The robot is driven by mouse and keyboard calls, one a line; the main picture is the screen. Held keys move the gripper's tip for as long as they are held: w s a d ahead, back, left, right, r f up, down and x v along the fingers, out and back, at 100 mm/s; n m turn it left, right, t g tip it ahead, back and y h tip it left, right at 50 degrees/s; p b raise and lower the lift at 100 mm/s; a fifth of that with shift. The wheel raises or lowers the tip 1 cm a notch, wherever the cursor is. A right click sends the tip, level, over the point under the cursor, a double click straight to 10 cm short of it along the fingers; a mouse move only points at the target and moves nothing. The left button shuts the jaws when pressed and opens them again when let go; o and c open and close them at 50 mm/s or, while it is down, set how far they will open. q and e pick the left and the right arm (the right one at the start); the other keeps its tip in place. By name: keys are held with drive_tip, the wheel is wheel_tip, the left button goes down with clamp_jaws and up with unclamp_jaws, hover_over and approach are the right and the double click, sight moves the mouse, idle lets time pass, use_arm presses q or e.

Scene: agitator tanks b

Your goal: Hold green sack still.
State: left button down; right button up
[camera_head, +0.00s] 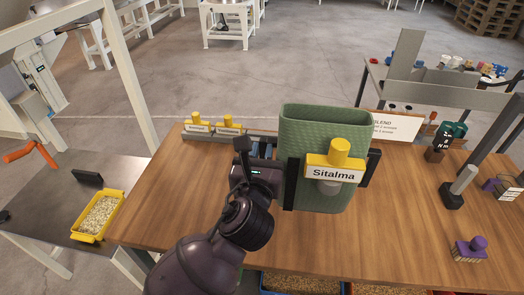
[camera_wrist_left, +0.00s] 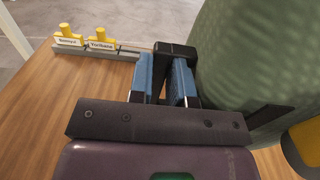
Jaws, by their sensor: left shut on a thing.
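The green sack (camera_head: 316,130) stands upright and open-topped at the middle of the wooden table. Black side pieces and a yellow knobbed tag reading "Sitalma" (camera_head: 335,167) show on its near face. My left gripper (camera_head: 262,152) is at the sack's left side. In the left wrist view, its blue-padded fingers (camera_wrist_left: 165,82) are close together at a dark handle-like piece, and the sack (camera_wrist_left: 245,60) fills the right side. The exact grip on the sack is partly hidden. My right gripper is not in view.
Yellow knobbed tags (camera_head: 213,125) sit in a grey rack behind my left gripper. A yellow tray of grain (camera_head: 98,215) is on the grey side table. A white "BLEND" card (camera_head: 396,127), a dark stand (camera_head: 458,187) and a purple-knobbed stamp (camera_head: 470,249) are at right. The table's left front is clear.

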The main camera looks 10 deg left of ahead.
use_arm(q)
drive_tip(key=shift+f+b, duration=0.7)
drive_tip(key=shift+f, duration=0.85)
drive_tip(key=shift+f+b, duration=1.25)
drive_tip(key=shift+f, duration=1.35)
drive_tip(key=shift+f+b, duration=1.4)
drive_tip(key=shift+f, duration=1.45)
drive_tip(key=c, duration=1.7)
unclamp_jaws()
drive_tip(key=shift+c, duration=0.2)
clamp_jaws()
drive_tip(key=shift+s+f, duration=0.1)
drive_tip(key=shift+f, duration=0.15)
